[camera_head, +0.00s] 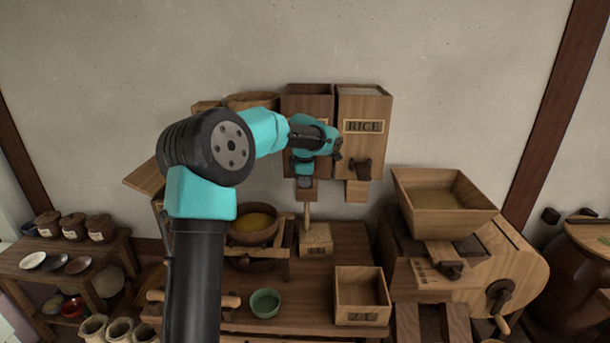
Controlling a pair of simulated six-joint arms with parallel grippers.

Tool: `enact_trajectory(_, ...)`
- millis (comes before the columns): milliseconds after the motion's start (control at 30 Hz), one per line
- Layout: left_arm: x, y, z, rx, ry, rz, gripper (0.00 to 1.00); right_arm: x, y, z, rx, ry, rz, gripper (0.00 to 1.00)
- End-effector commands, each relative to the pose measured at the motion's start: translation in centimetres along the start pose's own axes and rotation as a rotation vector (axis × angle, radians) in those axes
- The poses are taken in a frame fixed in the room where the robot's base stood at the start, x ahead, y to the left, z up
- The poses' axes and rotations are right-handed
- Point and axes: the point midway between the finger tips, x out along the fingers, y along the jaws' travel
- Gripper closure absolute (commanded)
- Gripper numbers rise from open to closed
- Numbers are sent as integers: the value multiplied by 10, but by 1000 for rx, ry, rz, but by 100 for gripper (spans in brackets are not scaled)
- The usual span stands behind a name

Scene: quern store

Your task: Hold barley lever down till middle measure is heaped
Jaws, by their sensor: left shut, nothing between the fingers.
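My left gripper (304,181) is shut and empty, in front of the lower part of the left wall bin (308,98). It hides that bin's lever and most of its label, so I cannot see whether it touches the lever. A pale stream of grain (307,212) falls from the spout (306,194) below the gripper. It runs into a small labelled wooden measure (316,249) on the bench. Pale grain shows at the measure's top, but I cannot tell whether it is heaped. My right gripper is not in view.
The bin marked RICE (364,105) hangs to the right with its own lever (362,168). A larger wooden box (362,314) and a green bowl (265,303) stand in front. A hopper mill (445,222) stands right; a bowl of yellow grain (252,238) sits left.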

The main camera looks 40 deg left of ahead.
Motion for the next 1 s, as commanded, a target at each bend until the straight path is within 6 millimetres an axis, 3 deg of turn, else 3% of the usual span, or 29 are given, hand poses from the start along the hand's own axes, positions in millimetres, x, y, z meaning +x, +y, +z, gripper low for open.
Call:
enact_trajectory(633, -113, -23, 0, 0, -3, 9, 100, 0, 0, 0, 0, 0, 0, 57)
enact_trajectory(800, -130, -26, 0, 0, -2, 7, 100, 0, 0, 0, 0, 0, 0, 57)
enact_trajectory(1000, -135, -28, 0, 0, -2, 7, 100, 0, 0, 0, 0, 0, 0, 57)
